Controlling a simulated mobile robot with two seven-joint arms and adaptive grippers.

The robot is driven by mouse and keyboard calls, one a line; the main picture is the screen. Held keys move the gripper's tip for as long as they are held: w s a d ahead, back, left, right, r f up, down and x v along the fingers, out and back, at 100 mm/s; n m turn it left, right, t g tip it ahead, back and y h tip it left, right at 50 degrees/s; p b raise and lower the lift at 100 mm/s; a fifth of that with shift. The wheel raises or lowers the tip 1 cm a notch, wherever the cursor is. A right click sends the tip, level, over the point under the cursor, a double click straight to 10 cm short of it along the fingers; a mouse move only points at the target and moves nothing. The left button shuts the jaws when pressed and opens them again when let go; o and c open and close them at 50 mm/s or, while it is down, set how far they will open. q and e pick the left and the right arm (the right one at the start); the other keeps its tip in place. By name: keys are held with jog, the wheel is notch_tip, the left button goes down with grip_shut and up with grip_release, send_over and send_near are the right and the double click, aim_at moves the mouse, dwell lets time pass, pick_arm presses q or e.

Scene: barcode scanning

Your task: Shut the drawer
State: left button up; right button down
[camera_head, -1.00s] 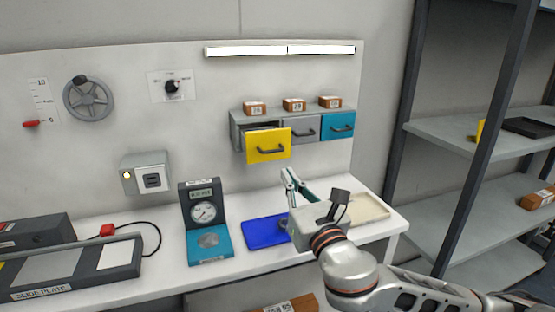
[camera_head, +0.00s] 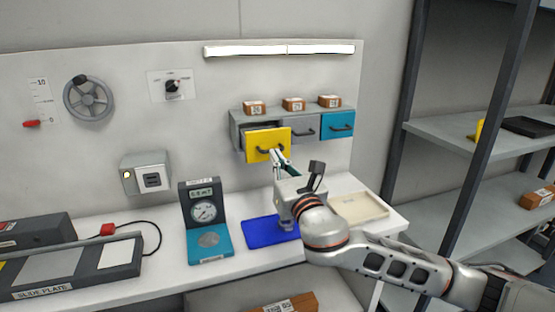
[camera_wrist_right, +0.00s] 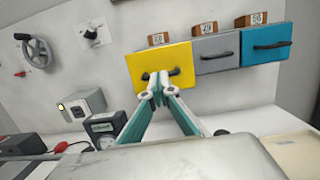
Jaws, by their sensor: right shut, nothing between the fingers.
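The yellow drawer (camera_head: 268,145) is pulled out from the left end of the wall cabinet (camera_head: 238,130), and its open top shows behind the front. Its front with a dark handle also fills the middle of the right wrist view (camera_wrist_right: 165,67). My right gripper (camera_head: 277,153) is shut and empty, with its fingertips at the lower part of the yellow front, by the handle. In the right wrist view the fingertips (camera_wrist_right: 158,92) overlap the handle area; I cannot tell whether they touch. My left gripper is not in view.
The grey drawer (camera_head: 306,127) and blue drawer (camera_head: 338,124) beside it look closed. Small labelled boxes (camera_head: 293,104) stand on the cabinet. Below are a blue tray (camera_head: 262,231), a beige tray (camera_head: 360,208) and a dial gauge (camera_head: 204,212) on the bench.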

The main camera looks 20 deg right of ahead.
aim_at(268, 145)
jog(key=w, duration=0.8)
jog(key=shift+w+a+p, duration=0.15)
jog(key=shift+w+p, duration=0.15)
jog(key=shift+w, duration=0.05)
jog(key=shift+r, duration=0.1)
